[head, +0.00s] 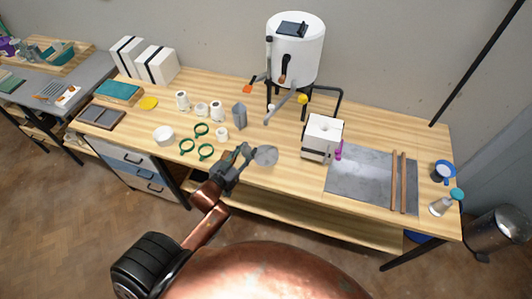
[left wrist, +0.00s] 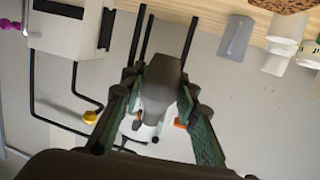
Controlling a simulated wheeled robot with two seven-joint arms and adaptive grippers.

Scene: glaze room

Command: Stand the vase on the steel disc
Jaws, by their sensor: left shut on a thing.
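My left gripper (head: 240,156) is shut on a dark grey-brown thing, which I take to be the vase (left wrist: 161,85). In the left wrist view it sits between the two green-padded fingers. Its lower part is hidden, and in the head view the gripper largely covers it. The steel disc (head: 265,156) is a round grey plate near the table's front edge, just right of the gripper's tips. I cannot tell how high the vase is above the table. My right gripper is not in view.
A grey faceted piece (head: 239,115), white jars (head: 217,110) and green rings (head: 205,151) stand behind and left of the gripper. A white box (head: 321,137) and a grey sheet (head: 345,180) lie to the right. A white tank (head: 295,50) on legs stands behind.

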